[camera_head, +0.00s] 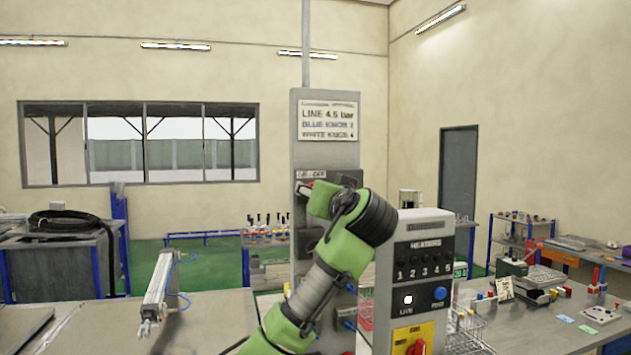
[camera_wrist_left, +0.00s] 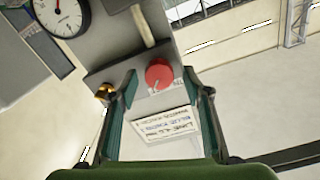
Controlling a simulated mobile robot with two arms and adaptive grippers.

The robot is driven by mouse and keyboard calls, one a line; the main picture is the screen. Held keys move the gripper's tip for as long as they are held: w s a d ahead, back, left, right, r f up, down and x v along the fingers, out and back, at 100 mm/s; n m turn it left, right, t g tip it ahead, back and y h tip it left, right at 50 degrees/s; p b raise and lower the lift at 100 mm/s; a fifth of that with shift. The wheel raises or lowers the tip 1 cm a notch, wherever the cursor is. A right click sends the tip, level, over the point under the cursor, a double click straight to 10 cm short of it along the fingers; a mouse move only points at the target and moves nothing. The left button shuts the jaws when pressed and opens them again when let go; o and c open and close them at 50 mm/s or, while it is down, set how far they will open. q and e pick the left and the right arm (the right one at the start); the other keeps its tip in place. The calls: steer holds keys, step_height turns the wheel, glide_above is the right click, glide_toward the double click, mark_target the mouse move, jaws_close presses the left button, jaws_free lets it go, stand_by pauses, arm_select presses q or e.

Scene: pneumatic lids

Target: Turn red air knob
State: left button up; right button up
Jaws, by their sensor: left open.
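The red knob (camera_wrist_left: 159,73) is round and sits on a grey panel in the left wrist view, with small markings by it. My left gripper (camera_wrist_left: 160,80) is open, its two fingers on either side of the knob in the picture with gaps at both sides. I cannot tell how far the fingertips reach along the knob. In the head view my green left arm reaches up to the grey column (camera_head: 310,130), and its wrist hides the knob and most of the fingers. My right gripper is in neither view.
A sign (camera_head: 329,121) is on the column, reading "LINE 4.5 bar". A round gauge (camera_wrist_left: 62,15) and a brass fitting (camera_wrist_left: 104,91) are near the knob. A pneumatic cylinder (camera_head: 157,285) is at the left.

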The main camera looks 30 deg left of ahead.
arm_select(q)
steer(key=shift+x, duration=0.85)
steer(key=shift+d, duration=0.1)
steer(key=c, duration=1.1)
steer(key=shift+f, duration=0.1)
